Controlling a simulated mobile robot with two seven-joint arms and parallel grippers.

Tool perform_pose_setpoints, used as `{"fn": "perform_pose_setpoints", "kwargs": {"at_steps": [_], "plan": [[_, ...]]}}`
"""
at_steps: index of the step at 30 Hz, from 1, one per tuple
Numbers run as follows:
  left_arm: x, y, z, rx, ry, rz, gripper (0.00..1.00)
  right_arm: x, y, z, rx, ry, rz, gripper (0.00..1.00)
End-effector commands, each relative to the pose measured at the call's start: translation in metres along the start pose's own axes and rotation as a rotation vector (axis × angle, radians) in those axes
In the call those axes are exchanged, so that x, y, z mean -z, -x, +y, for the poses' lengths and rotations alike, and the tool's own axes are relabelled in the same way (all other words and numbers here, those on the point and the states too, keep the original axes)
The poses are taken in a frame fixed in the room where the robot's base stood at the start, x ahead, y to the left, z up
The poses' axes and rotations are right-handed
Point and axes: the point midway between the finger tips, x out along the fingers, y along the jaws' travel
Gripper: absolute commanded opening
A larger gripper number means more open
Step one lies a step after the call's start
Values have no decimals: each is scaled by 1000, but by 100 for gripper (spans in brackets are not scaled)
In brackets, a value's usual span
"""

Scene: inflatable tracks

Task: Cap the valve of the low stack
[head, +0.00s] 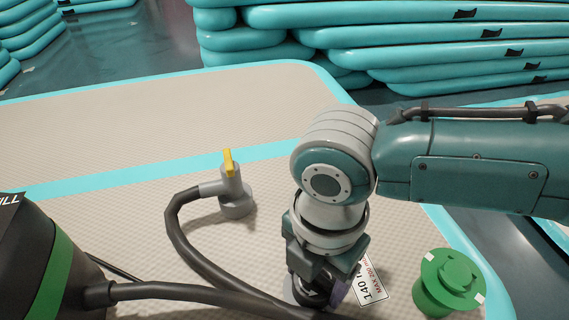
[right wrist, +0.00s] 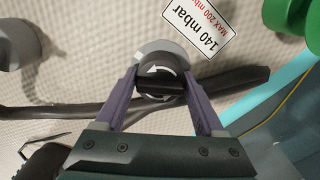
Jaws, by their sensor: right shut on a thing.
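My right gripper (head: 318,293) points down at the near middle of the inflatable track. In the right wrist view its purple fingers (right wrist: 161,82) are shut on opposite sides of a dark round cap (right wrist: 160,87) with white curved arrows and a raised bar across its top. A pale grey round valve part (right wrist: 158,47) shows behind the cap. I cannot tell whether the cap is seated on it or just above. In the head view the gripper hides most of the cap. My left gripper is not in view.
A label reading 140 mbar (head: 372,290) lies beside the gripper. A green flanged fitting (head: 447,283) stands to the right. A grey hose nozzle with a yellow lever (head: 232,190) stands left, its dark hose (head: 185,245) passing near the gripper. Inflatable stacks (head: 400,45) fill the back.

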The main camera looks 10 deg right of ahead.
Motion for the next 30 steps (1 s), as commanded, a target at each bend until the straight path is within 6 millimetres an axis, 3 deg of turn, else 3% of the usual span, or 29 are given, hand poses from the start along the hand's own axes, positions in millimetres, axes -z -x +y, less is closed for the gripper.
{"fn": "perform_pose_setpoints", "kwargs": {"at_steps": [6, 15, 24, 30], "plan": [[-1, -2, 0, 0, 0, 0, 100, 0, 0, 0, -2, 298, -1, 18], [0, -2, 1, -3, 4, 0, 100, 0, 0, 0, -1, 336, 0, 18], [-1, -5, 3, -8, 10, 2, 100, 0, 0, 0, -2, 697, 0, 18], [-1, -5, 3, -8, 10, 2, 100, 0, 0, 0, -1, 727, 2, 18]]}}
